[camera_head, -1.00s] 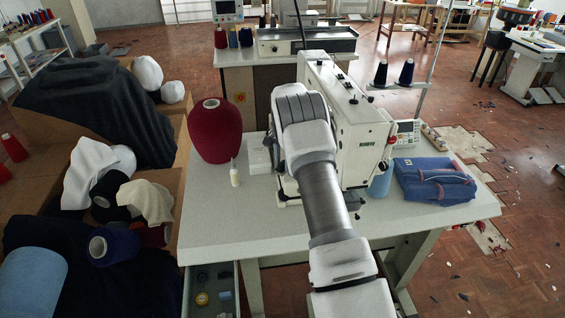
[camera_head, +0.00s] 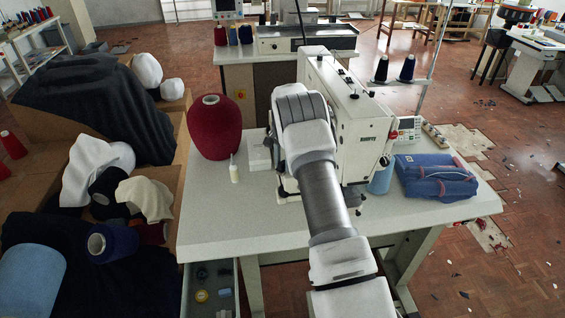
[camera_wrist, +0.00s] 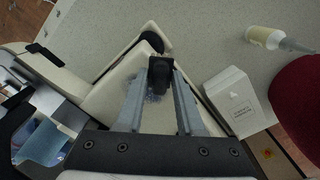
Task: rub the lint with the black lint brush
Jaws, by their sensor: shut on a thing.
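In the wrist view my gripper (camera_wrist: 160,88) is shut on the black lint brush (camera_wrist: 160,73), a small dark block between its two grey fingers. The brush is over the cream bed of the sewing machine (camera_wrist: 110,97). A bluish-grey fuzzy patch, the lint (camera_wrist: 152,98), lies on the bed just below the brush in the picture. I cannot tell whether the brush touches the bed. In the head view the sewing machine (camera_head: 345,115) stands on the table, and my arm hides my gripper, the brush and the lint.
A white box (camera_wrist: 238,102), a small bottle (camera_wrist: 264,37) and a dark red cone (camera_wrist: 298,95) stand right of my gripper in the wrist view. In the head view folded blue cloth (camera_head: 436,178) lies at the table's right. The front-left table top (camera_head: 225,225) is clear.

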